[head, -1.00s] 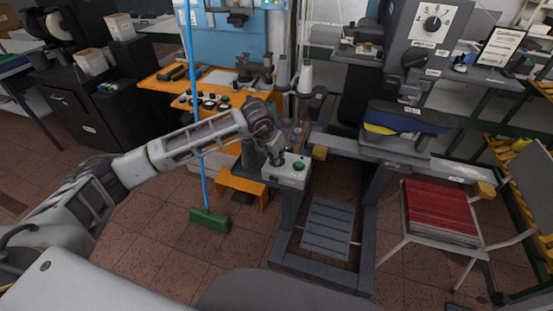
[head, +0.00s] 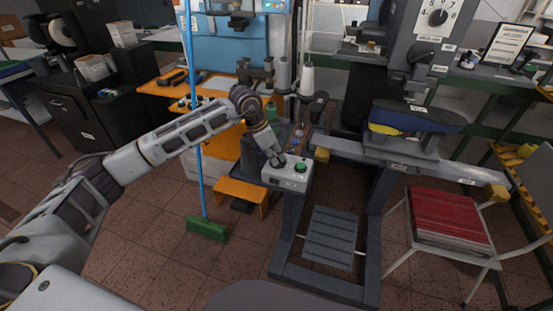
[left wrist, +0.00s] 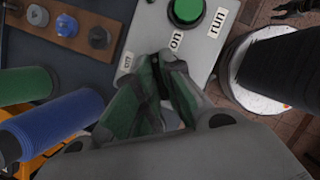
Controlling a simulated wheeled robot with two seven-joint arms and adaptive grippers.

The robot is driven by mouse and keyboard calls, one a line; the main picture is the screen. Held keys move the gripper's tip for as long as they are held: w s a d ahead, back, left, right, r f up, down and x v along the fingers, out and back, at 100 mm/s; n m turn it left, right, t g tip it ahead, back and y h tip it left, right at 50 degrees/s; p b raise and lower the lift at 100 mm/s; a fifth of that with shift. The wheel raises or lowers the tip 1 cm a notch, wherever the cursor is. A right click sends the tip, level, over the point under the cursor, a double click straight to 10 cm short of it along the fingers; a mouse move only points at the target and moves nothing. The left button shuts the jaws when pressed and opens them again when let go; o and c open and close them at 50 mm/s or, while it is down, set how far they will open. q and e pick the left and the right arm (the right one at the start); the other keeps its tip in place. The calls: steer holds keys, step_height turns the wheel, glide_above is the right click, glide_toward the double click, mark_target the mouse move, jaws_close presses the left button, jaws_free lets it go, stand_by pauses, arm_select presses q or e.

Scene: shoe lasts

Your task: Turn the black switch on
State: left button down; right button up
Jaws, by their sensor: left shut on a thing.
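A light grey control box (head: 287,174) stands on the near left end of the grey machine frame. It carries a green button (head: 300,167), which also shows in the left wrist view (left wrist: 187,10) beside the label "run". My left gripper (head: 278,159) points down at the box, left of the green button. In the left wrist view its two fingers (left wrist: 161,72) are close together between the "off" and "on" labels (left wrist: 176,41). They are shut on the black switch, which they almost wholly hide. Its exact angle cannot be told. My right gripper is not seen.
A dark blue shoe form (head: 418,117) sits on the machine at right. A green broom (head: 207,229) with a blue handle stands left of the frame. A chair with a red seat (head: 447,218) is at right. Green and blue rolls (left wrist: 55,122) lie close left of the gripper.

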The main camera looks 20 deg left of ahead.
arm_select(q)
steer(key=m+b, duration=0.1)
steer(key=m, duration=0.1)
steer(key=m+g+b, duration=0.1)
steer(key=m, duration=0.1)
steer(key=shift+w+g+h, duration=0.15)
steer(key=shift+g+h, duration=0.15)
steer(key=shift+m+g, duration=0.3)
steer(key=shift+m, duration=0.5)
steer(key=shift+m+b, duration=0.4)
steer(key=shift+m, duration=0.2)
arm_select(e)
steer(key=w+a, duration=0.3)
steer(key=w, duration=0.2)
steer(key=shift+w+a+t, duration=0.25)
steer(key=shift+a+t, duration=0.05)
arm_select(q)
steer(key=shift+m+g, duration=0.3)
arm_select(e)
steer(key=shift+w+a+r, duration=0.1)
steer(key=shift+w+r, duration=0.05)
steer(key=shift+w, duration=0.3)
arm_select(q)
steer(key=c, duration=1.5)
jaws_free()
steer(key=shift+c, duration=0.2)
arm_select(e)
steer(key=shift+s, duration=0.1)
arm_select(q)
steer(key=v, duration=1.2)
